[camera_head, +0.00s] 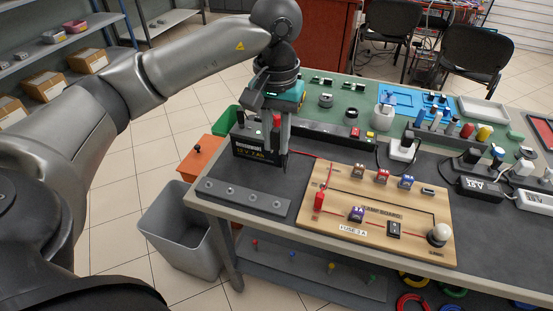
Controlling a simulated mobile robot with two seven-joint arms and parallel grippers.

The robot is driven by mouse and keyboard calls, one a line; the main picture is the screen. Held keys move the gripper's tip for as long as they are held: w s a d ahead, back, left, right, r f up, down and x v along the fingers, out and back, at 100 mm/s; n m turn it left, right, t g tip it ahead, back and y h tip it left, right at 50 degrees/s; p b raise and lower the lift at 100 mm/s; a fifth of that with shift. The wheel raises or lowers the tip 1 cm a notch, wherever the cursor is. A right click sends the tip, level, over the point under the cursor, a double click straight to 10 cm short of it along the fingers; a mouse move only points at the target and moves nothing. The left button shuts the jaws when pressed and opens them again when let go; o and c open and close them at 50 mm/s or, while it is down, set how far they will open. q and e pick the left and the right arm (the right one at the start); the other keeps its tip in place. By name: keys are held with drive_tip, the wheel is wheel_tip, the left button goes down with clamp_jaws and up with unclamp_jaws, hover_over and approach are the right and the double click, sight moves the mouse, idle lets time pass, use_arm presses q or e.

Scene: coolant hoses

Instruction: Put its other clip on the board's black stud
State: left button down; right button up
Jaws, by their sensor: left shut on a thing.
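The wooden lamp board (420,252) lies on the dark bench mat. A red clip (319,201) stands upright at its left side. A small dark spot (323,186) just behind the red clip may be the black stud; it is too small to be sure. My left gripper (284,166) points down between the battery and the board, shut on a small dark piece that seems to be the black clip. The fingers mostly hide it, and it is apart from the board. The black 12 V battery (254,153) stands left of the gripper. My right gripper is out of view.
The board also carries a switch (394,229), a lamp (439,235) and fuse blocks. A grey strip (242,197) lies along the bench's left edge. A red lead (307,156) runs behind the gripper. A grey bin (180,232) stands on the floor.

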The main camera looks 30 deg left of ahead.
sight(276, 130)
use_arm(q)
wheel_tip(276, 130, up, 3)
drive_tip(key=shift+f, duration=0.1)
drive_tip(key=shift+r+p, duration=1)
drive_tip(key=shift+r, duration=0.4)
